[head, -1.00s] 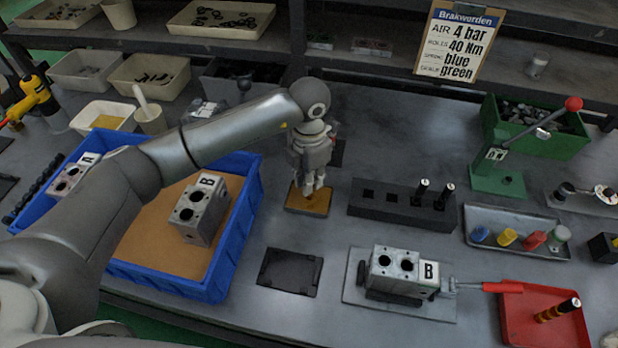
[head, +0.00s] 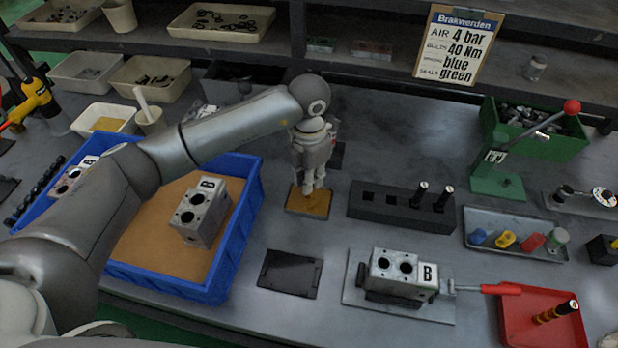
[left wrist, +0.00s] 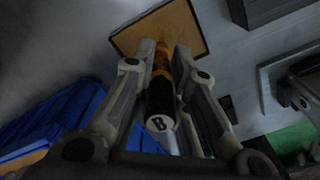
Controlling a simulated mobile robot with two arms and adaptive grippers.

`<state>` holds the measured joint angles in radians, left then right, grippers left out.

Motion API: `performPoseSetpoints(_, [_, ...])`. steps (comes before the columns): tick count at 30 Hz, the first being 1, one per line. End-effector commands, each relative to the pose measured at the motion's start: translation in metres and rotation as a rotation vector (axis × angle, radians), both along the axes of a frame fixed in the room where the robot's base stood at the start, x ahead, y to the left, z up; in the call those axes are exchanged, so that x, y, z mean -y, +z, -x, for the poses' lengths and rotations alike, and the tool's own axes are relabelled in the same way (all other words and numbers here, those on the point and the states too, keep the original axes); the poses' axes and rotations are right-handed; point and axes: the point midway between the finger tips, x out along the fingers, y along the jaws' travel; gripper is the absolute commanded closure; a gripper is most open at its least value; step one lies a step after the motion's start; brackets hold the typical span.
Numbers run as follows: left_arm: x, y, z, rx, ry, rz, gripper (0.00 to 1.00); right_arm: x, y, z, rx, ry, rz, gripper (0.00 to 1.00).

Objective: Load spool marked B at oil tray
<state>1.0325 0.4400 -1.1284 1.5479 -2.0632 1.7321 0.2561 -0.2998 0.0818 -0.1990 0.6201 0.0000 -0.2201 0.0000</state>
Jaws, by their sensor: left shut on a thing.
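The spool marked B (left wrist: 160,112) is dark with an amber section, and its white end with the letter B faces the left wrist camera. My left gripper (head: 308,188) is shut on it above the oil tray. In the left wrist view the gripper's fingers (left wrist: 161,70) stand on both sides of the spool. The oil tray (head: 322,203) is a small shallow tray with an amber floor; it also shows in the left wrist view (left wrist: 186,30). The spool's lower end is over or at the tray; contact cannot be told. My right gripper is not in view.
A dark rack (head: 390,212) with two black spools stands right of the oil tray. A valve block marked B (head: 393,270) sits in a fixture at front. A blue crate (head: 228,262) holds valve blocks. A red tray (head: 510,318) holds another spool. A dark flat plate (head: 290,274) lies in front.

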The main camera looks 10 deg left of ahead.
Motion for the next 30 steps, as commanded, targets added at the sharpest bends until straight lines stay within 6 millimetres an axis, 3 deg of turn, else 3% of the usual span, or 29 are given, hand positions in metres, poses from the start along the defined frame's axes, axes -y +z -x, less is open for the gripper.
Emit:
performPoseSetpoints(18, [0.0, 0.053, -0.001, 0.004, -0.001, 0.0, 1.0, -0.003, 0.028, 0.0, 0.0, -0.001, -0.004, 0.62])
performPoseSetpoints(30, [0.0, 0.055, -0.001, 0.003, -0.001, 0.001, 1.0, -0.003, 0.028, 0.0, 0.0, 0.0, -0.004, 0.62])
